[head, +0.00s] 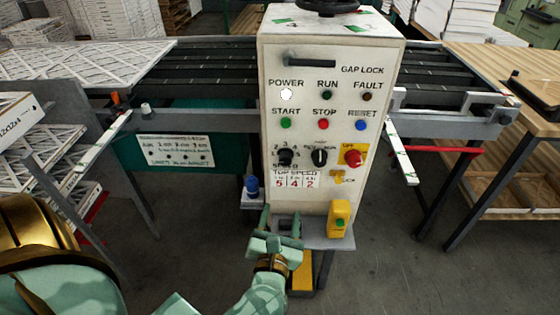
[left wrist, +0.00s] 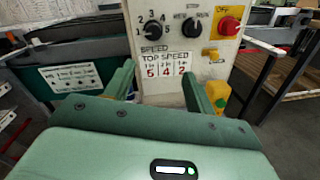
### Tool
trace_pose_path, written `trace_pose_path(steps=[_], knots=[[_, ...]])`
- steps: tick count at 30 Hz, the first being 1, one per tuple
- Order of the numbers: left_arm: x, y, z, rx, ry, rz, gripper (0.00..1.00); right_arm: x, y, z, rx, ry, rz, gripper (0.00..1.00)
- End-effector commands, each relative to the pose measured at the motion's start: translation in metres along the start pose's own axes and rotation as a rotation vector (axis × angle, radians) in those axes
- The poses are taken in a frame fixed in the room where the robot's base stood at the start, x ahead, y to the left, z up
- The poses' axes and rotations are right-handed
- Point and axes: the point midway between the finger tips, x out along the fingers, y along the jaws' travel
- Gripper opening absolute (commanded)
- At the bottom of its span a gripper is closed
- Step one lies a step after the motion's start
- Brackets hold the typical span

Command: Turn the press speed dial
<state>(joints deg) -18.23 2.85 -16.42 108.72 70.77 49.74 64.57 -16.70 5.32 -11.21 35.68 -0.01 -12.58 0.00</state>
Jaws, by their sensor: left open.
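The press speed dial (head: 285,157) is a black knob at the left of the lower row on the white control panel (head: 335,75). In the left wrist view the dial (left wrist: 153,28) has the numbers 1 to 5 around it and SPEED below. My left gripper (head: 283,212) is open and empty, below the dial and apart from it, in front of the lower part of the panel. In the left wrist view its two fingers (left wrist: 157,82) stand apart on either side of the TOP SPEED label (left wrist: 166,64). My right gripper is not in view.
A second black selector (head: 319,157) and a red knob on yellow (head: 352,157) sit right of the dial. A yellow box with a green button (head: 339,219) and a blue button (head: 252,187) flank the panel's base. Conveyor rails (head: 200,80) run behind.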

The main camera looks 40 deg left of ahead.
Motion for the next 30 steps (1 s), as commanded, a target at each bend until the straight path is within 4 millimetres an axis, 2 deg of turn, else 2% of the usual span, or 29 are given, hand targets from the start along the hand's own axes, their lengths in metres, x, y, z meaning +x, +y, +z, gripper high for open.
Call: trace_pose_path(steps=[1,3,7,13,21,25,30], knots=[[0.001,0.005,0.009,-0.071,0.006,0.018,0.55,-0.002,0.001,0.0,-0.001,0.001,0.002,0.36],[0.004,0.009,0.013,-0.125,0.012,0.032,0.55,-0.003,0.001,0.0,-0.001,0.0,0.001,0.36],[0.02,0.009,0.013,-0.133,0.012,0.034,0.55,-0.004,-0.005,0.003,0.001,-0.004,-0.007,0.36],[0.068,0.011,0.012,-0.127,0.01,0.034,0.55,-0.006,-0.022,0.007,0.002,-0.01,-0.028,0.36],[0.132,0.012,0.01,-0.125,0.011,0.032,0.55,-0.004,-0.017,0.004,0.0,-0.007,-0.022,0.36],[0.152,0.013,0.009,-0.124,0.011,0.032,0.55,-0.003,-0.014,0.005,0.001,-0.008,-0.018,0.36],[0.163,0.013,0.009,-0.125,0.013,0.031,0.55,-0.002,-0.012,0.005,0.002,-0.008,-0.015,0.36]])
